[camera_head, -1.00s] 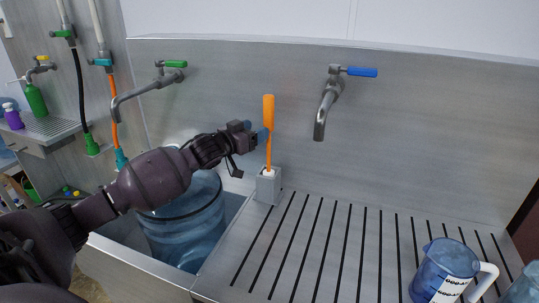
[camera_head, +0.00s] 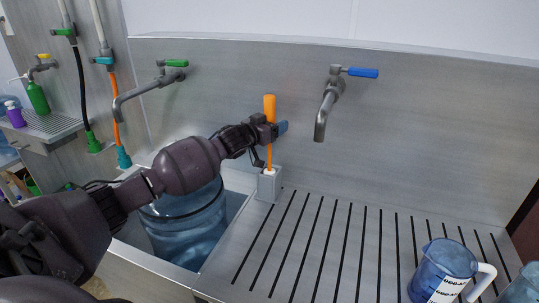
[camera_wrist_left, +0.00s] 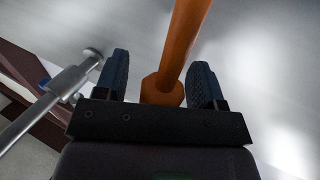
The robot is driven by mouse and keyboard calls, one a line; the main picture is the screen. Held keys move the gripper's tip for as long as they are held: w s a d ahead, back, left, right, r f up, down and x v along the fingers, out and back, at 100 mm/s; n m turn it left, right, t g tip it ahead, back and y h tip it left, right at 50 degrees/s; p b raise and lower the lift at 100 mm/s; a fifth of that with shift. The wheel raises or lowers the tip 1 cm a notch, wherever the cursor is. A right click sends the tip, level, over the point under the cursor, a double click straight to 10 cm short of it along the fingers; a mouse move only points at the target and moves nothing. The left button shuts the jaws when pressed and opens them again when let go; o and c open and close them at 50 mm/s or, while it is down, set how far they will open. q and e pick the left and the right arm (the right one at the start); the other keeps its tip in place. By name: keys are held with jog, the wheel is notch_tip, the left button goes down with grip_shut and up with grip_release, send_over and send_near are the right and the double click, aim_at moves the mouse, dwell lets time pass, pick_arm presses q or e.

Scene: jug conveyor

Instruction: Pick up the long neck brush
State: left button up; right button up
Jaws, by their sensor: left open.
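The long neck brush, with an orange handle (camera_head: 269,107), stands upright in a grey holder (camera_head: 268,186) at the back edge of the draining board. Its lower end is hidden inside the holder. My left gripper (camera_head: 282,128) is at the orange handle, at mid height. In the left wrist view the orange handle (camera_wrist_left: 185,45) runs between the two blue-black fingers (camera_wrist_left: 160,85), with a gap on each side. The fingers are open and not closed on it. My right gripper is not in view.
A large blue jug (camera_head: 186,228) stands in the sink left of the holder. Taps with a green lever (camera_head: 150,85) and a blue lever (camera_head: 329,103) stick out from the back wall. A blue pitcher (camera_head: 441,270) stands on the slotted draining board (camera_head: 330,245) at right.

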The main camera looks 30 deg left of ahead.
pick_arm(q)
jog(key=c, duration=1)
